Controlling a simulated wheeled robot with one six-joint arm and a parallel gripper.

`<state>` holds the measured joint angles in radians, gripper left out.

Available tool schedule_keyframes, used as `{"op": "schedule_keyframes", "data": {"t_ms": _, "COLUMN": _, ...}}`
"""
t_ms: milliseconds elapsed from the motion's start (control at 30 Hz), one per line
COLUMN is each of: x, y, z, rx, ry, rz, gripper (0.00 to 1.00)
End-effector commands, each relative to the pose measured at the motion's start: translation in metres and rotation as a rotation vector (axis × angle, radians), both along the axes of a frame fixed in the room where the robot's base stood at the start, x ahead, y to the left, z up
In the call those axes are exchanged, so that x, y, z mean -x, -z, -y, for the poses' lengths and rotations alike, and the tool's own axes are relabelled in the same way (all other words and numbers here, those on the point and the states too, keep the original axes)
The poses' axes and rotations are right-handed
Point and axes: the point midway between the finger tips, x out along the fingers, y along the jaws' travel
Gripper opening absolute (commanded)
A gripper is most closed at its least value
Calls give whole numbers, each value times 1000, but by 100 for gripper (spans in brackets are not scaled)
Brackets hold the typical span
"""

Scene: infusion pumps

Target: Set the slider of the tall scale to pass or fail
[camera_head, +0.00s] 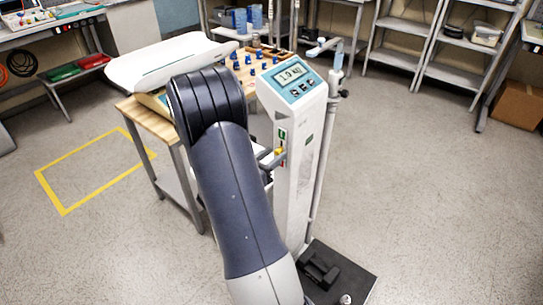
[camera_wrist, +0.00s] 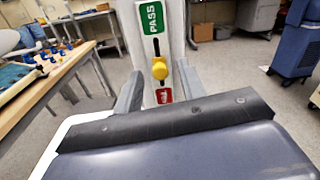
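The tall scale (camera_head: 300,165) stands upright in the middle, its display (camera_head: 291,75) reading about 1.0 kg. On its column is a yellow slider knob (camera_wrist: 160,69), also seen in the head view (camera_head: 279,151). The knob sits on a dark vertical slot, between a green PASS label (camera_wrist: 152,18) above and a red label (camera_wrist: 164,96) below, nearer the red one. My gripper (camera_wrist: 160,72) is open, one finger on each side of the knob with gaps, and empty. In the head view my arm hides most of the gripper.
A wooden table (camera_head: 150,121) with a white baby scale (camera_head: 168,62) and blue-knobbed parts stands left of the column. The scale's black base plate (camera_head: 352,276) lies on the floor. Metal shelves (camera_head: 400,35) stand behind. The floor at right is clear.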

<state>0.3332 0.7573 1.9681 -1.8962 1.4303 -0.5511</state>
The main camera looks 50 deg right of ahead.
Motion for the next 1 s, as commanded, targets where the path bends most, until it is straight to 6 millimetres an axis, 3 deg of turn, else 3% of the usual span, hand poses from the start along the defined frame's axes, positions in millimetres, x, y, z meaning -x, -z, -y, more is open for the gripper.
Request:
{"op": "schedule_keyframes", "data": {"t_ms": 267, "x": 0, "y": 0, "z": 1, "rx": 0, "ry": 0, "rz": 0, "gripper": 38}}
{"op": "schedule_keyframes", "data": {"t_ms": 733, "x": 0, "y": 0, "z": 1, "rx": 0, "ry": 0, "rz": 0, "gripper": 0}}
{"op": "schedule_keyframes", "data": {"t_ms": 1000, "x": 0, "y": 0, "z": 1, "rx": 0, "ry": 0, "rz": 0, "gripper": 0}}
